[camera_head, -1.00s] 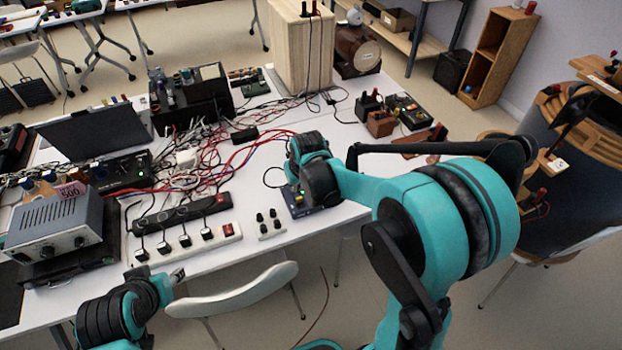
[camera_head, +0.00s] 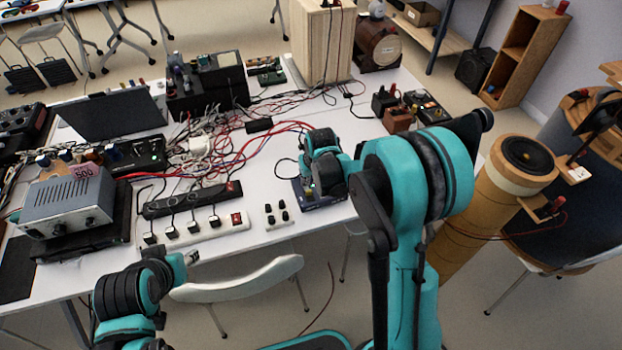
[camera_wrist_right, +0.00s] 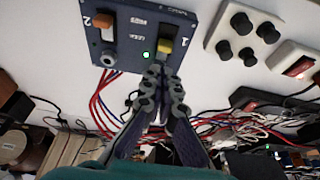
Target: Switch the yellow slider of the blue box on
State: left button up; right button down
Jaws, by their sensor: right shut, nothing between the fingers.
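The blue box (camera_wrist_right: 131,58) fills the top middle of the right wrist view. It has a yellow slider (camera_wrist_right: 166,46) by the mark 1, an orange-brown slider (camera_wrist_right: 107,33) by the mark 2, and a lit green light (camera_wrist_right: 146,55) near the yellow slider. My right gripper (camera_wrist_right: 163,75) is shut and empty, its tips just below the yellow slider; whether they touch it I cannot tell. In the head view the box (camera_head: 318,203) is partly hidden by my right wrist. My left gripper (camera_head: 190,258) is low at the table's front edge, its fingers too small to judge.
A white panel with black knobs (camera_wrist_right: 240,37) lies beside the box, with a power strip (camera_wrist_right: 296,63) farther along. Red and blue cables (camera_head: 240,150) spread behind. A chair (camera_head: 240,281) stands before the table (camera_head: 262,238); a wooden cylinder (camera_head: 484,220) stands at right.

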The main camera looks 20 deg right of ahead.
aim_at(310, 192)
jog(key=b+x, duration=0.1)
jog(key=x, duration=0.4)
jog(key=shift+w+f+b, duration=0.15)
jog(key=shift+f+b, duration=0.2)
jog(key=shift+f, duration=0.05)
jog(key=shift+s, duration=1.2)
jog(key=shift+r, duration=0.1)
